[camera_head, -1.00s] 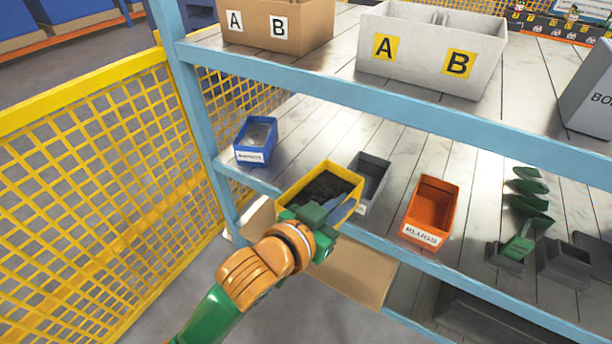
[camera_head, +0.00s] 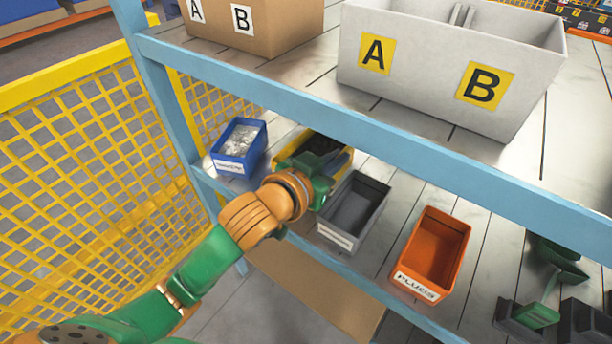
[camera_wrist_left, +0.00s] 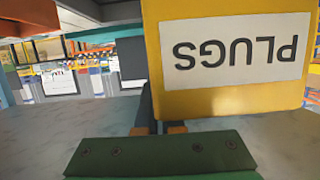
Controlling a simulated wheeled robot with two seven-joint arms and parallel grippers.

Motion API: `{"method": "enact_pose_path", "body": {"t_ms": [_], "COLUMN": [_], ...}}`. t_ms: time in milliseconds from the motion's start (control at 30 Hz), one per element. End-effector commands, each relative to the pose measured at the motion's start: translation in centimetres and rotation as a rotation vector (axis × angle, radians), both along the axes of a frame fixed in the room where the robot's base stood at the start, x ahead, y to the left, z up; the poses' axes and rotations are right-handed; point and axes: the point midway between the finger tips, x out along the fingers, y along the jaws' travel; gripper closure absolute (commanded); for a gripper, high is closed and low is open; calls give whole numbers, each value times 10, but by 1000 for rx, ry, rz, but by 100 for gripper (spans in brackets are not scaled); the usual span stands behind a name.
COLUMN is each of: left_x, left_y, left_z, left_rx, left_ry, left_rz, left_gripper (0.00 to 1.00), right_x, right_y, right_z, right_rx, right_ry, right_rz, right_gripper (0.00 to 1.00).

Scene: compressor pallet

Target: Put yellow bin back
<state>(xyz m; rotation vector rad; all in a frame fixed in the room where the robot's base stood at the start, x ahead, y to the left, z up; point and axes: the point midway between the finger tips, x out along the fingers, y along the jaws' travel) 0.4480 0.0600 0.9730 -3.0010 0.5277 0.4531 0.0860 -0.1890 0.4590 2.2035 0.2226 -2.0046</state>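The yellow bin (camera_head: 290,150), with dark contents, is on the middle shelf between the blue bin and the grey bin, partly hidden by my left gripper. My left gripper (camera_head: 322,186) is at its front side in the head view. In the left wrist view the bin's yellow front (camera_wrist_left: 235,100) with an upside-down PLUGS label fills the upper right, close against the fingers. The gripper appears shut on the bin's wall; the fingertips are mostly hidden. Whether the bin rests fully on the shelf cannot be seen. My right gripper is not in view.
A blue bin (camera_head: 238,148) stands left of the yellow bin, a grey bin (camera_head: 355,212) close on its right, and an orange bin (camera_head: 434,250) farther right. The blue upper shelf beam (camera_head: 390,135) runs above them. A yellow mesh fence (camera_head: 95,190) is at left.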

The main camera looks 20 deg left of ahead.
Motion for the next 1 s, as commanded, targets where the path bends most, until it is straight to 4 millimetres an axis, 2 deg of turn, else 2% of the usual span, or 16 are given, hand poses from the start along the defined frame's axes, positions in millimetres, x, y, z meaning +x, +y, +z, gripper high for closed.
{"method": "enact_pose_path", "body": {"t_ms": [33,67,100,200,400,533,767,800,867,900,1000], "left_x": [9,14,18,28,39,38,38,38,38,38,38], "left_y": [16,25,32,47,66,64,63,63,63,63,63], "left_z": [-10,-15,-28,-51,-75,-97,-101,-102,-101,-101,-101], "left_rx": [9,7,6,5,2,-1,0,0,0,1,1], "left_ry": [1,1,4,4,0,0,-2,1,1,1,0], "left_rz": [8,7,5,3,3,-1,-1,-1,-1,-1,-1], "left_gripper": [100,100,100,100,100,100,100,85,68,65,65], "right_x": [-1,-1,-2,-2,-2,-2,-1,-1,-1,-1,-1], "right_y": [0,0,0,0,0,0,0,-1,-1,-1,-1], "right_z": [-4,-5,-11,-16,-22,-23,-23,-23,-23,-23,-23], "right_rx": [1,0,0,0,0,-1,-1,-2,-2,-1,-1], "right_ry": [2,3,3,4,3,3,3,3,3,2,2], "right_rz": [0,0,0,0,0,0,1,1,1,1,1], "right_gripper": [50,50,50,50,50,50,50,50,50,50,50]}}
